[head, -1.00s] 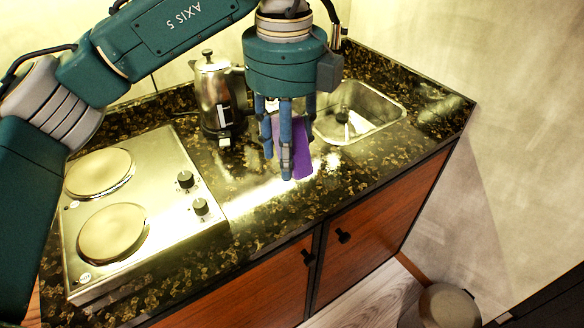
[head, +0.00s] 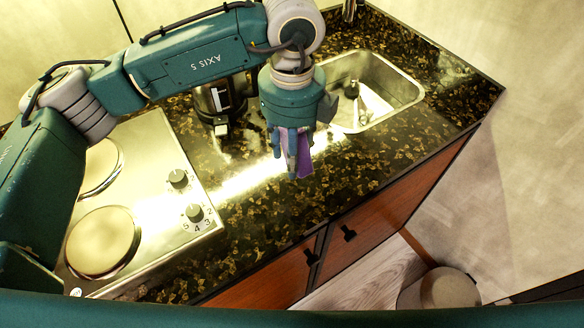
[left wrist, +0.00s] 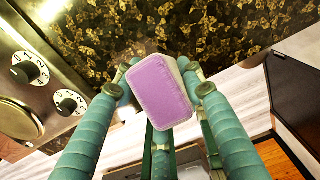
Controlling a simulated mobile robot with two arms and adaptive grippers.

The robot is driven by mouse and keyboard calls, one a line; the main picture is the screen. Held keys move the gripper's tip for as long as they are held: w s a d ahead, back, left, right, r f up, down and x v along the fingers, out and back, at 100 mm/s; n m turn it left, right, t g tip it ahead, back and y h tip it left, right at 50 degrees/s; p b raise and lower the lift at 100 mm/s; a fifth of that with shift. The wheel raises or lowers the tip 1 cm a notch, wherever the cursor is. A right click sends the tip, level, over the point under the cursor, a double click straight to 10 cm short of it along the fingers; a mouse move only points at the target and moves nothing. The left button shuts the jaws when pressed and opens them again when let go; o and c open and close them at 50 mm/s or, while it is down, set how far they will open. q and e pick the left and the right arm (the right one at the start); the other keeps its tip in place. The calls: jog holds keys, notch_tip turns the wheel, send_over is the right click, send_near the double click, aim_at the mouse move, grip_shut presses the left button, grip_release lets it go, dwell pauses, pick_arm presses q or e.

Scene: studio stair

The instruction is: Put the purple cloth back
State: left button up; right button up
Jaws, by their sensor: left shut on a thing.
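My left gripper (head: 289,155) is shut on the purple cloth (head: 305,158), over the dark speckled counter between the hotplate and the sink. In the left wrist view the cloth (left wrist: 162,92) is a folded, rounded block with a pale edge, held between the fingers (left wrist: 160,85). The head view shows only part of it, beside and behind the fingers. I cannot tell how far it is above the counter. My right gripper is not in view.
The two-plate hotplate (head: 150,225) is left of my left gripper. The sink (head: 408,91) is to the right. The front counter (head: 265,222) is clear. A round bin (head: 440,290) stands on the floor.

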pick_arm(q)
notch_tip(320, 180, down, 3)
jog(key=shift+r, duration=0.1)
jog(key=shift+s+f, duration=0.1)
jog(key=shift+f, duration=0.25)
notch_tip(320, 180, down, 3)
jog(key=shift+f+p, duration=0.2)
jog(key=shift+p, duration=0.5)
jog(key=shift+f, duration=0.25)
jog(key=o, duration=1.1)
jog(key=shift+r, duration=0.4)
notch_tip(320, 180, up, 11)
jog(key=b, duration=0.3)
jog(key=shift+f, duration=0.2)
jog(key=shift+r, duration=0.45)
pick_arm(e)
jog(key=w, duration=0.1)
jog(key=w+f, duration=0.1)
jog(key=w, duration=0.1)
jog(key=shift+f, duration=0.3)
